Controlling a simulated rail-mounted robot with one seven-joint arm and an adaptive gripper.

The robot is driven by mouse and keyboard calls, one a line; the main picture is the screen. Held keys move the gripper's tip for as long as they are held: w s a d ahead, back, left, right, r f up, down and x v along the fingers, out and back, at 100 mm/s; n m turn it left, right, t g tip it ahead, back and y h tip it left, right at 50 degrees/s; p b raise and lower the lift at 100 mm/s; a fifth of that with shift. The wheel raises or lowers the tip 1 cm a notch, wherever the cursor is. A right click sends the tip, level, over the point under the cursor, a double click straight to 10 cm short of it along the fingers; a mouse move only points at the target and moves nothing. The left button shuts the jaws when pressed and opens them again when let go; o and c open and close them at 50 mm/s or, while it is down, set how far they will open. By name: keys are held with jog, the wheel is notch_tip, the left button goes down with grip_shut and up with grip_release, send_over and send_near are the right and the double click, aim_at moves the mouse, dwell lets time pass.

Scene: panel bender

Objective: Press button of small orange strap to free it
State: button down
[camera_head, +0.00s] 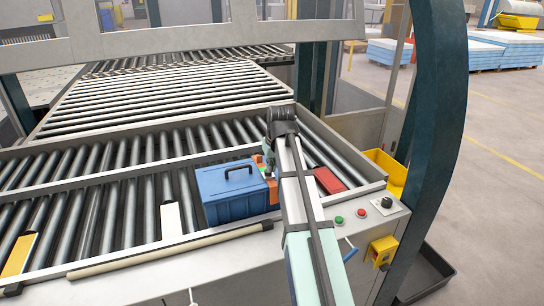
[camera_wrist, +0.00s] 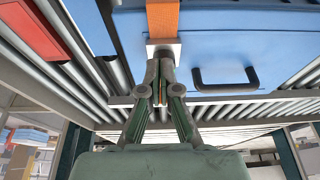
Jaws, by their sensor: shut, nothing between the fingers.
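The orange strap (camera_wrist: 163,18) runs across a blue surface in the wrist view and ends at a pale square buckle or button (camera_wrist: 165,48). In the head view, a bit of orange strap (camera_head: 273,187) shows at the right end of the blue toolbox (camera_head: 225,195), partly hidden by my arm. The toolbox has a black handle, which also shows in the wrist view (camera_wrist: 226,82). My gripper (camera_wrist: 161,68) is shut and empty, its fingertips at the lower edge of the pale piece. I cannot tell whether they touch it. In the head view my gripper is mostly hidden.
The toolbox sits on roller conveyors (camera_head: 110,205). A red box (camera_head: 329,180) lies right of my arm, with a yellow bin (camera_head: 388,172) beyond. A long pale rod (camera_head: 170,250) lies along the front edge. Control buttons (camera_head: 361,213) are at front right.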

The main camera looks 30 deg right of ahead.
jog(key=shift+f, duration=0.25)
jog(key=shift+f+b, duration=0.5)
jog(key=shift+f, duration=0.65)
jog(key=shift+s+r, duration=0.1)
notch_tip(320, 180, up, 5)
jog(key=p, duration=0.3)
jog(key=shift+f, duration=0.2)
jog(key=shift+s+r+b, duration=0.25)
jog(key=shift+r+b, duration=0.05)
jog(key=shift+b, duration=0.15)
jog(key=b+v, duration=0.2)
jog(key=v, duration=0.7)
jog(key=shift+b, duration=0.35)
